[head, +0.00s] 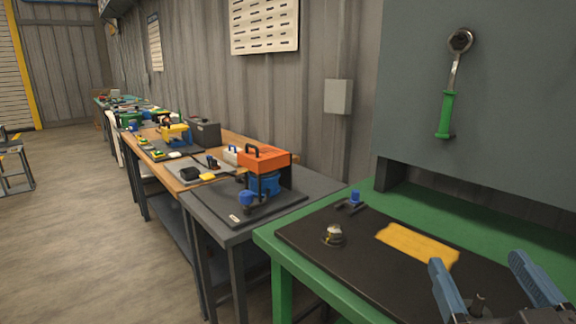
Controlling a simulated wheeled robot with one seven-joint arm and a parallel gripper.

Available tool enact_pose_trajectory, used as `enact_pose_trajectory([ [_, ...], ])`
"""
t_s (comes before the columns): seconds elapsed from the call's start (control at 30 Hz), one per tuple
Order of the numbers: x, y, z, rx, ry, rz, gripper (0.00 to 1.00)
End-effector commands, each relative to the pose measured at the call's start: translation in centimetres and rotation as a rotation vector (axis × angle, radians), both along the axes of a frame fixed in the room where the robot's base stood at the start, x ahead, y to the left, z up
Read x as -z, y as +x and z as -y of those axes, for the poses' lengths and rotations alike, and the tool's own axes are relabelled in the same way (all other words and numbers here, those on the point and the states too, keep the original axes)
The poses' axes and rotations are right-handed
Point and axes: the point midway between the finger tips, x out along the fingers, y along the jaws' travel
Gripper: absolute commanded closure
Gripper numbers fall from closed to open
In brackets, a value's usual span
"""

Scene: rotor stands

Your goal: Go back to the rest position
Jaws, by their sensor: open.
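My gripper (490,282) shows at the lower right, above the front of the green workbench (362,205). Its two blue-grey fingers stand wide apart with nothing held between them. The rest of my arm is cut off by the frame's lower right corner. A small metal and yellowish part (334,235) sits on the bench's black mat (310,225), left of my gripper and apart from it. A small stand with a blue top (354,199) is at the mat's far left corner. A yellow patch (418,244) lies on the mat between that small part and my gripper.
A grey panel (500,120) with a hanging green-handled ratchet (452,85) rises behind the bench. A dark table (230,222) bears an orange and blue device (265,170). More cluttered tables run along the wall. The floor (80,220) at left is clear; a stool (16,167) stands far left.

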Motion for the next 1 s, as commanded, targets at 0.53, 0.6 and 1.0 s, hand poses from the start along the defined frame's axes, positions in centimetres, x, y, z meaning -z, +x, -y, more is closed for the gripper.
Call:
enact_pose_trajectory([
  [0.53,14.8,-17.8,-3.2,0.045,0.237,-0.312,0.07],
  [0.6,15.7,-20.5,-3.0,0.034,0.229,-0.349,0.07],
  [1.0,17.0,-29.8,-0.9,-0.052,0.153,-0.470,0.07],
])
